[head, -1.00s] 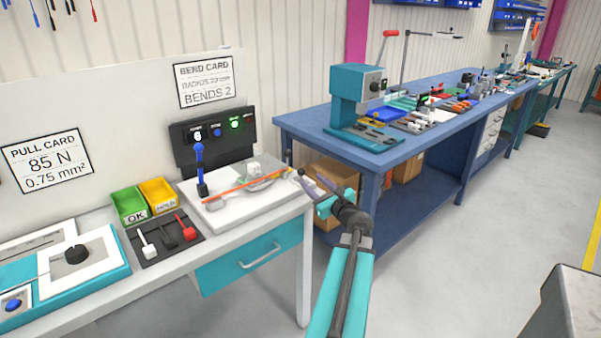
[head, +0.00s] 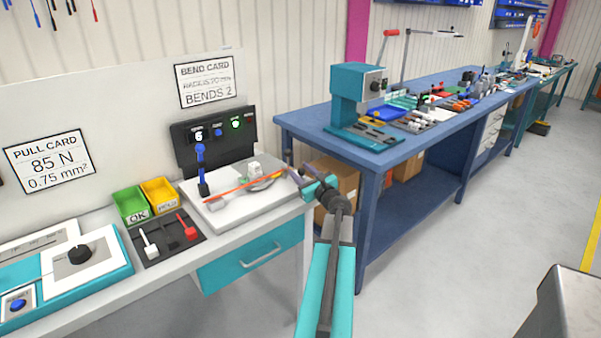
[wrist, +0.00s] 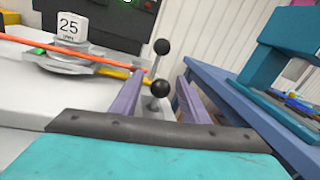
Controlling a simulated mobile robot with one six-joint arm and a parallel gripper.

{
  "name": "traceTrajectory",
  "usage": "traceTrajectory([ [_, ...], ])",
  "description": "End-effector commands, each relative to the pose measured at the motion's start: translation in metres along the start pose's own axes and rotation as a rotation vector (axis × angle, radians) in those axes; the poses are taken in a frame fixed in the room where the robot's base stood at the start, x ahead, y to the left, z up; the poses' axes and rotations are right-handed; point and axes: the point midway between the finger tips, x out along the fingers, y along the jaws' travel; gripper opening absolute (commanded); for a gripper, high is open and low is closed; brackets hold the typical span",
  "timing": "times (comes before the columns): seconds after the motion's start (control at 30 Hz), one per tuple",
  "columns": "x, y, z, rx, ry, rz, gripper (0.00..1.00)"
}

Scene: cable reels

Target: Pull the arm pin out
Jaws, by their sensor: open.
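Two black ball knobs show in the wrist view at the right end of the bend fixture. The upper knob (wrist: 162,47) tops a thin tilted rod; the lower knob (wrist: 160,88) sits on a short light post. I cannot tell for certain which is the arm pin. My gripper (wrist: 160,81) is open, its two purple fingers on either side of the lower knob in the picture, with no clear contact. In the head view my gripper (head: 296,170) is at the fixture's right end and hides the knobs there. The white fixture base (head: 217,219) carries an orange cable (head: 240,183).
A round former marked 25 (wrist: 70,27) stands left of the gripper. The blue bench (head: 300,125) is close on the right, across a narrow gap.

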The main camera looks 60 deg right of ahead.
Motion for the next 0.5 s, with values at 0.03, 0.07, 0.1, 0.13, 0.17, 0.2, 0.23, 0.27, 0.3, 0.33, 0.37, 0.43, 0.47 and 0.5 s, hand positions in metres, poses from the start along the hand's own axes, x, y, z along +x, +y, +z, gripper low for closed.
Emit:
traceTrajectory([
  [0.03, 0.0014, -0.0003, -0.0001, 0.0, 0.0, 0.0, 0.41],
  [0.07, 0.0017, -0.0002, -0.0001, 0.0, 0.0, 0.0, 0.41],
  [0.1, 0.0019, -0.0002, -0.0002, 0.0, 0.0, 0.0, 0.41],
  [0.13, 0.0019, -0.0002, -0.0002, 0.0, 0.0, -0.001, 0.41],
  [0.17, 0.0019, -0.0002, -0.0002, 0.0, 0.0, -0.001, 0.41],
  [0.2, 0.0017, -0.0002, -0.0003, 0.0, 0.0, -0.001, 0.41],
  [0.23, 0.0017, -0.0002, -0.0003, 0.0, 0.0, -0.001, 0.41],
  [0.27, 0.0016, -0.0003, -0.0003, 0.0, 0.0, -0.001, 0.41],
  [0.3, 0.0016, -0.0003, -0.0003, 0.0, 0.0, -0.001, 0.41],
  [0.33, 0.0016, -0.0004, -0.0003, 0.0, 0.0, -0.001, 0.41],
  [0.37, 0.0015, -0.0004, -0.0003, 0.0, 0.0, -0.001, 0.38],
  [0.43, 0.0015, -0.0005, -0.0003, 0.0, 0.0, -0.001, 0.26],
  [0.47, 0.0014, -0.0005, -0.0003, 0.0, 0.0, -0.001, 0.21],
  [0.5, 0.0014, -0.0006, -0.0004, 0.0, 0.0, -0.001, 0.14],
])
